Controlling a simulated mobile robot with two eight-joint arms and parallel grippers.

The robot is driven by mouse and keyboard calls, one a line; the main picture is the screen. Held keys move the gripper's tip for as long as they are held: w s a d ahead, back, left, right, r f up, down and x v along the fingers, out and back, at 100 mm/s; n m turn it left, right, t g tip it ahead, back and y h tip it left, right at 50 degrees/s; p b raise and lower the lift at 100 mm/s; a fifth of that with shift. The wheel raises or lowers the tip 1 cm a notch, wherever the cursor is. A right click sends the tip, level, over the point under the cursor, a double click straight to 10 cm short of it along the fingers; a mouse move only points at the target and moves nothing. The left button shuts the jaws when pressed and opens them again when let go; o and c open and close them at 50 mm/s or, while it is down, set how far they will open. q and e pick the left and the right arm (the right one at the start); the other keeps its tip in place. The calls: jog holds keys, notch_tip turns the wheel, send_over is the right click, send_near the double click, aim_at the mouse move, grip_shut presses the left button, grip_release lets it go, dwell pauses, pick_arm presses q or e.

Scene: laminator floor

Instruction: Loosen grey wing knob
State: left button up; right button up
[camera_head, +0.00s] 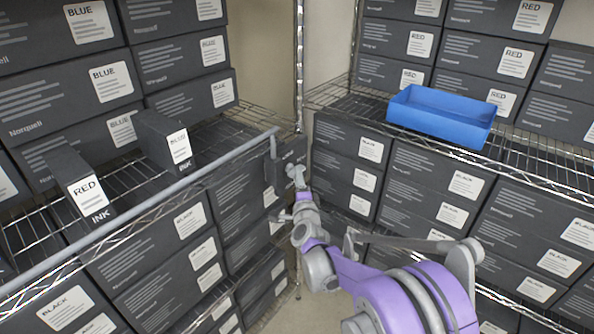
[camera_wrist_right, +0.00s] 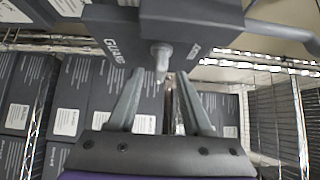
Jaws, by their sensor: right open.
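The grey wing knob (camera_wrist_right: 161,58) sticks out from the underside of a dark block (camera_wrist_right: 190,30) in the right wrist view. In the head view the block (camera_head: 291,153) sits at the end of a grey rail, and a small light part (camera_head: 296,172) beneath it appears to be the knob. My right gripper (camera_wrist_right: 161,78) is open. Its two fingers stand on either side of the knob's lower part, with gaps visible, so no grip shows. In the head view this gripper (camera_head: 303,190) is small and just below the block. My left gripper is out of view.
The grey rail (camera_head: 150,200) runs across the front of the left wire shelf. Two upright ink boxes, one RED (camera_head: 88,190) and one BLUE (camera_head: 178,147), stand behind it. A blue bin (camera_head: 440,118) sits on the right shelf. Dark stacked boxes crowd both sides.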

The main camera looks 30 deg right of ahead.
aim_at(290, 168)
jog(key=shift+x, duration=2)
grip_shut()
